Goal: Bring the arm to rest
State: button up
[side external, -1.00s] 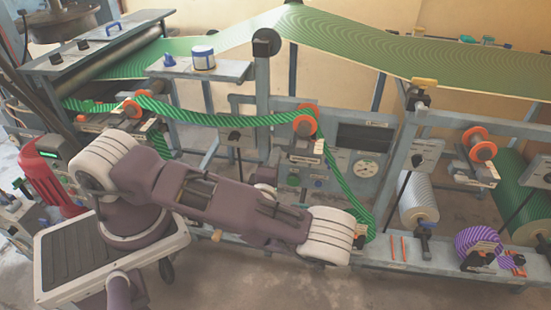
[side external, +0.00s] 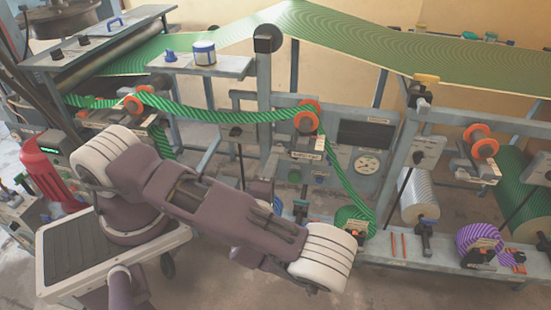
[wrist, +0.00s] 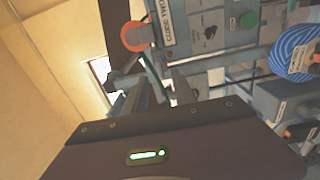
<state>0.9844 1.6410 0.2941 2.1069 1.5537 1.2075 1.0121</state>
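My arm crosses the front of the machine in the side external view. Its base joint is at the left, and its pale ribbed elbow (side external: 323,262) hangs low at the front, near the machine's lower rail. The arm beyond the elbow is mostly hidden behind the upper link, and my gripper's fingers cannot be made out there. In the wrist view, a dark housing with a lit green indicator fills the bottom. Dark grey parts (wrist: 133,92) stand beyond it; whether they are fingers, open or shut, is unclear. No held object shows.
A green striped web (side external: 215,117) runs over orange-flanged rollers (side external: 307,116) to a lower green roll (side external: 353,220). A red extinguisher-like cylinder (side external: 45,172) stands left. The wrist view shows a blue roll (wrist: 295,52). Floor in front is clear.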

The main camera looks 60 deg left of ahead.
jog(key=shift+s+d, duration=0.4)
jog(key=s+a+r+n+g+h, duration=0.1)
jog(key=s+r+n+g, duration=0.5)
jog(key=n, duration=0.6)
jog(key=s+r+n+g, duration=0.4)
jog(key=r+n+g, duration=0.35)
jog(key=n, duration=0.55)
jog(key=s+d+r+n+t+h, duration=0.3)
jog(key=d+r+n+h, duration=0.2)
jog(key=n, duration=0.5)
jog(key=s+d+r+n+t+h, duration=0.3)
jog(key=d+r+n+h, duration=0.2)
jog(key=r+n, duration=0.3)
jog(key=shift+s+d+r+n+h, duration=0.2)
jog(key=shift+s+n+h, duration=0.1)
jog(key=shift+n+h, duration=0.7)
